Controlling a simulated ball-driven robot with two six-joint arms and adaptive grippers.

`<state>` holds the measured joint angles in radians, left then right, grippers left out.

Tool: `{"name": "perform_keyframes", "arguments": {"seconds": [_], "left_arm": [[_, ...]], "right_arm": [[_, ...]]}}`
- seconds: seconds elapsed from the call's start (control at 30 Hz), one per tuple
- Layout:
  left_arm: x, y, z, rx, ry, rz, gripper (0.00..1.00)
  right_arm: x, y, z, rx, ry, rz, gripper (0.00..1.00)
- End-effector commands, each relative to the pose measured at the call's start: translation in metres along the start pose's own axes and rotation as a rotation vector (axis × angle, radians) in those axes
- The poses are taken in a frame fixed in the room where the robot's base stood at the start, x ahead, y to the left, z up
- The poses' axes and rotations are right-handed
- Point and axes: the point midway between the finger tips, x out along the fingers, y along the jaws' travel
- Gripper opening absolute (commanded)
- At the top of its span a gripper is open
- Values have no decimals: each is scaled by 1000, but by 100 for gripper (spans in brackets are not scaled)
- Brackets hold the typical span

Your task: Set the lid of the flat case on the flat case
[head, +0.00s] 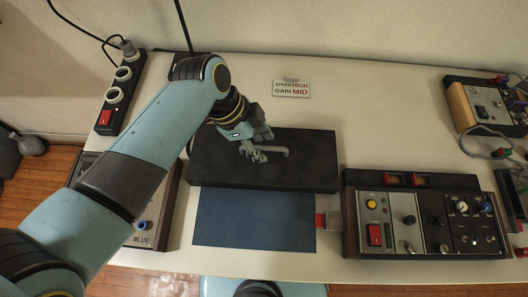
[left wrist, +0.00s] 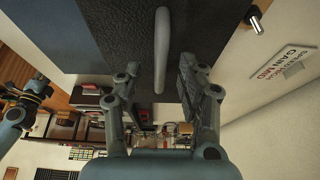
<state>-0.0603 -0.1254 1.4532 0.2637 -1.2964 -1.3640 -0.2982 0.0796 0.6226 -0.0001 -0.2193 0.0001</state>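A dark flat slab with a grey bar handle, seemingly the lid (head: 222,172), lies behind the blue mat. It fills the upper middle of the left wrist view (left wrist: 105,35). The handle (head: 277,151) also shows in the left wrist view (left wrist: 161,45). Whether a case lies under the slab, I cannot tell. My left gripper (head: 250,149) is over the slab at the handle's left end. In the left wrist view the left gripper (left wrist: 160,72) is open, its fingers apart on either side of the handle's line.
A blue mat (head: 255,220) lies bare in front of the slab. A wood-sided control case (head: 425,250) stands to the right, with a small red and grey piece (head: 333,220) between. Another case (head: 165,215) is partly behind my left arm. A power strip (head: 121,95) is at back left.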

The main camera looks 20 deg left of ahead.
Motion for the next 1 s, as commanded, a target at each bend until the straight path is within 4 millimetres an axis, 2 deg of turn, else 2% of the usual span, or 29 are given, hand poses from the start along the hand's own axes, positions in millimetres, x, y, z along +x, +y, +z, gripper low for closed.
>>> {"name": "perform_keyframes", "arguments": {"seconds": [0.13,1.0], "left_arm": [[12,0,0,0,0,0,39],[17,0,2,0,0,-1,39]], "right_arm": [[2,0,-3,0,4,0,0],[0,0,4,0,-7,0,0]]}}
